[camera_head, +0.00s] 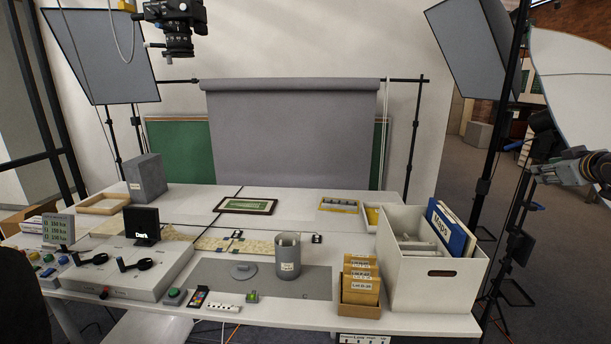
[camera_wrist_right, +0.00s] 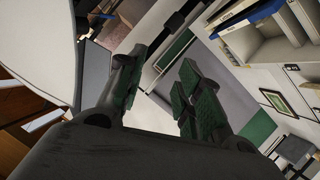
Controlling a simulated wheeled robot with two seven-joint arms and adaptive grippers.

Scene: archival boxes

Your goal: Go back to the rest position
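My right gripper (camera_head: 548,172) shows at the right edge of the head view, raised in the air to the right of the table and clear of it. In the right wrist view the two fingers of this gripper (camera_wrist_right: 156,76) stand apart with nothing between them, so it is open and empty. My left gripper does not show in either view.
The white table (camera_head: 410,322) holds a white box (camera_head: 430,285) with a blue binder (camera_head: 450,230), a card box (camera_head: 360,283), a grey cylinder (camera_head: 288,256) and a framed picture (camera_head: 246,206). Light stands and a softbox (camera_head: 572,85) stand near my right gripper.

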